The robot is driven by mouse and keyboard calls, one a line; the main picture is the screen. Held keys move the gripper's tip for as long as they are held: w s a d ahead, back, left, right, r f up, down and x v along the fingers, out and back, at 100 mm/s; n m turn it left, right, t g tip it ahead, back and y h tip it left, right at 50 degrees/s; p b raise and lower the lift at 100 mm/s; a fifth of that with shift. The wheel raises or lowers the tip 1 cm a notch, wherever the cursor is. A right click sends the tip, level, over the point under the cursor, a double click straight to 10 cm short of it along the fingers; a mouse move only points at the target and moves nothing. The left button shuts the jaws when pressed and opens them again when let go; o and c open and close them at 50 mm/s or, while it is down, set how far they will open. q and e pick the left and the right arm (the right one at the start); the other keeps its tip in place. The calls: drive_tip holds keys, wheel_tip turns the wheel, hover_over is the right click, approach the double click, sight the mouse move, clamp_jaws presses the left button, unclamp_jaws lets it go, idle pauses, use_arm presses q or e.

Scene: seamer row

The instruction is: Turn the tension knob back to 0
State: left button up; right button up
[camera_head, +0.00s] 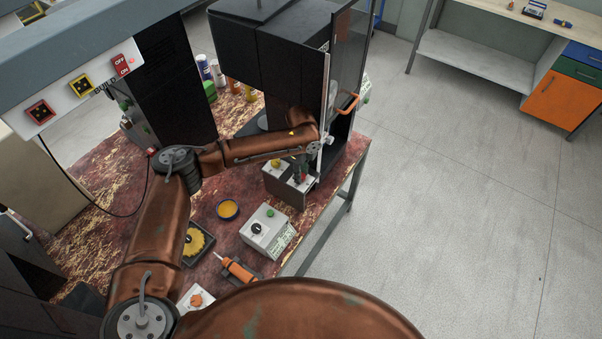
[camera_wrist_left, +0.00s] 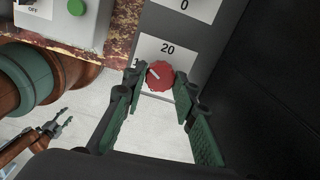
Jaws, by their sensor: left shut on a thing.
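A red knob (camera_wrist_left: 160,75) with a pale pointer line sits on a white plate (camera_wrist_left: 176,48) in the left wrist view. The pointer aims to the upper left. The plate reads 20 above the knob, with another mark partly hidden at its left. My left gripper (camera_wrist_left: 161,88) has its green fingers on both sides of the knob and is shut on it. In the head view, my left gripper (camera_head: 301,172) reaches down onto a dark control box (camera_head: 287,191) beside the machine. My right gripper (camera_wrist_left: 66,118) shows small at the left wrist view's lower left; its finger gap is unclear.
A grey box with a green button (camera_head: 270,212), an orange bowl (camera_head: 228,209) and an orange-handled tool (camera_head: 238,269) lie nearby on the bench. The machine's open door (camera_head: 345,75) stands close to my left arm. The floor at right is clear.

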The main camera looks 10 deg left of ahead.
use_arm(q)
drive_tip(key=shift+c, duration=1.4)
drive_tip(key=shift+r+n+p, duration=0.1)
drive_tip(key=shift+n+p, duration=0.2)
drive_tip(key=shift+p, duration=0.35)
drive_tip(key=n+p, duration=1)
drive_tip(key=p, duration=0.2)
drive_tip(key=n+p, duration=0.3)
drive_tip(key=shift+n, duration=0.3)
drive_tip(key=n+p, duration=0.2)
drive_tip(key=shift+n, duration=0.4)
drive_tip(key=n+p, duration=0.2)
drive_tip(key=n, duration=0.1)
drive_tip(key=shift+n+p, duration=0.6)
drive_tip(key=shift+n, duration=0.8)
use_arm(e)
wheel_tip(320, 180, up, 22)
drive_tip(key=w, duration=0.2)
drive_tip(key=shift+w+f, duration=0.2)
drive_tip(key=shift+w, duration=0.05)
